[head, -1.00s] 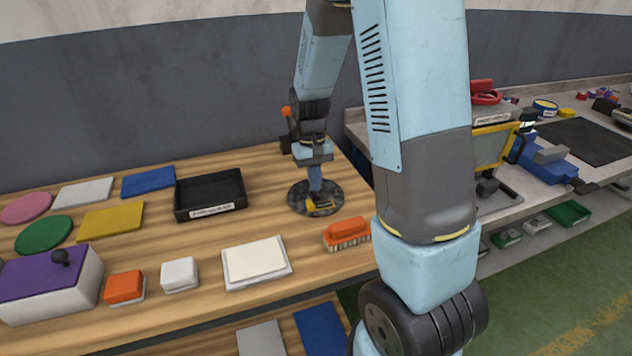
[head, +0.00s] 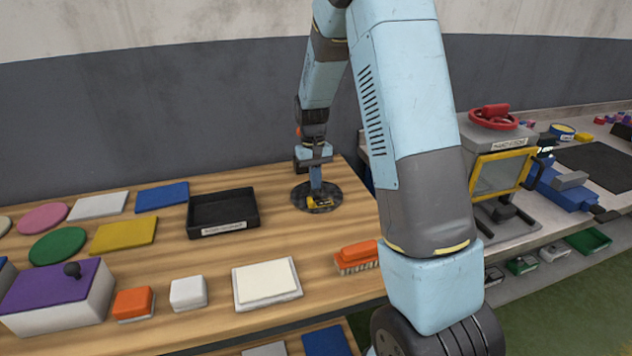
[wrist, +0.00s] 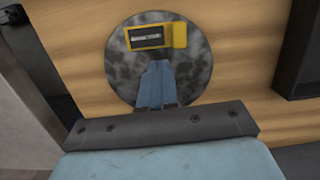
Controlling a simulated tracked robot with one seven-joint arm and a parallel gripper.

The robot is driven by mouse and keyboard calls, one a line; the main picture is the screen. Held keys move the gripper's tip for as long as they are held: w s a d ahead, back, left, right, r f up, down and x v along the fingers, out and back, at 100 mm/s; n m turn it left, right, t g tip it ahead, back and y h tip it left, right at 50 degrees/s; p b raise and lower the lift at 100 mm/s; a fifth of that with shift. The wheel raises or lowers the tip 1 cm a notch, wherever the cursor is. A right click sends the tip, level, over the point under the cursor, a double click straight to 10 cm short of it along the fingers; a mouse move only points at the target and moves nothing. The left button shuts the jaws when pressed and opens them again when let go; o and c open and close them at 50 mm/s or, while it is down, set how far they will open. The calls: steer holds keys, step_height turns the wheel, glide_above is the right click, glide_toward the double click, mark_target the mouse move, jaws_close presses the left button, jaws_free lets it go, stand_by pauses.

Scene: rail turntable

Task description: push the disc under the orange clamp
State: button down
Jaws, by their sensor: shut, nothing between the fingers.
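The disc (head: 335,188) is round, dark and mottled, and lies flat on the wooden table near its back edge. It shows large in the wrist view (wrist: 195,68). A yellow bracket with a dark slot (wrist: 178,36) sits on it. My gripper (head: 316,194) is shut and empty, pointing down over the disc just beside the bracket; I cannot tell whether the tips touch. A small orange part (head: 298,131), likely the clamp, shows behind my wrist at the table's back. My arm hides most of it.
A black tray (head: 192,217) stands left of the disc. An orange brush (head: 358,256) and a cream pad (head: 266,281) lie nearer the front. Coloured plates and blocks fill the left. A grey bench with a yellow-framed press (head: 501,172) stands right.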

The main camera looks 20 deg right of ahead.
steer(key=shift+w+r, duration=0.35)
steer(key=shift+r, duration=0.45)
step_height(320, 180, up, 12)
steer(key=w+f, duration=0.1)
steer(key=w, duration=0.1)
steer(key=s+r+t, duration=0.3)
steer(key=s+r, duration=0.9)
steer(key=s, duration=0.3)
steer(key=s+t, duration=0.4)
steer(key=s, duration=1.3)
steer(key=shift+s+d+r, duration=0.25)
steer(key=shift+d, duration=0.05)
